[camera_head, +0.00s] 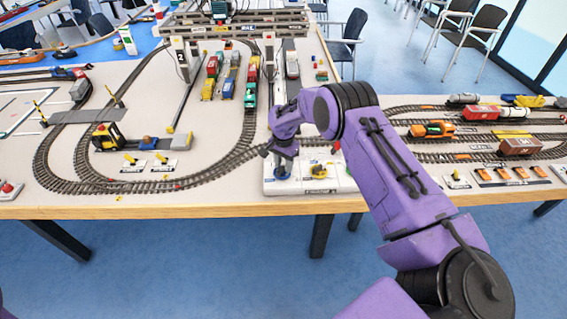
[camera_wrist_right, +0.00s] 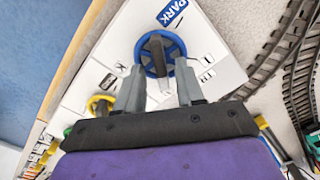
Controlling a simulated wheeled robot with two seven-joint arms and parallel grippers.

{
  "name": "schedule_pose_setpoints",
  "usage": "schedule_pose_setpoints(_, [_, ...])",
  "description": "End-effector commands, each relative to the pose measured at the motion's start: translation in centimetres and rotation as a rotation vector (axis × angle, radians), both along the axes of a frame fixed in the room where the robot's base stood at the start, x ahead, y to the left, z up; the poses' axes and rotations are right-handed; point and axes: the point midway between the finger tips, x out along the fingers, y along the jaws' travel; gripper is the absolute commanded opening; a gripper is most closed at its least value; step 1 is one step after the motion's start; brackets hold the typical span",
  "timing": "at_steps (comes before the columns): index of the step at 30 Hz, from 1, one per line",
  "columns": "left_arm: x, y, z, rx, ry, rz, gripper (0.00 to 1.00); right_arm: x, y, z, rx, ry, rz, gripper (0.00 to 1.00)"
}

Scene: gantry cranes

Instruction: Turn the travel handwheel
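A blue handwheel (camera_wrist_right: 180,47) with a grey post at its hub stands on a white control panel (camera_wrist_right: 208,30), beside a label reading PARK. In the head view the blue handwheel (camera_head: 281,175) is partly hidden under my right gripper (camera_head: 283,162). In the wrist view my right gripper (camera_wrist_right: 160,68) has its two fingers apart, one on each side of the wheel's near part. I cannot tell whether the fingers touch the rim. A yellow handwheel (camera_head: 319,171) sits to the right on the same panel and also shows in the wrist view (camera_wrist_right: 100,105). My left gripper is out of view.
Model tracks curve close around the panel (camera_head: 215,175). A gantry frame (camera_head: 240,25) rises at the back. The table's wooden front edge (camera_head: 180,212) is near.

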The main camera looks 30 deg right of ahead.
Motion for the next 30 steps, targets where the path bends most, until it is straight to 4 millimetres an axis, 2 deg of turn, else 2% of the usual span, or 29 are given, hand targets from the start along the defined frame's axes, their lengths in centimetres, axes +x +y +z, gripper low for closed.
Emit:
schedule_pose_setpoints(1, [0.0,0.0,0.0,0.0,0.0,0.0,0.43,0.0,0.0,0.0,0.0,0.0,0.0,0.22])
schedule_pose_setpoints(3, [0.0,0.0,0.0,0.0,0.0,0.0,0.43,0.0,0.0,0.0,0.0,0.0,0.0,0.0])
schedule_pose_setpoints(17, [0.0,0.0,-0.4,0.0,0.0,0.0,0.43,0.0,0.1,-0.1,0.0,0.001,0.062,0.0])
schedule_pose_setpoints(30, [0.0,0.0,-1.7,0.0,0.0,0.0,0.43,0.2,0.3,-0.2,0.0,0.001,0.412,0.0])
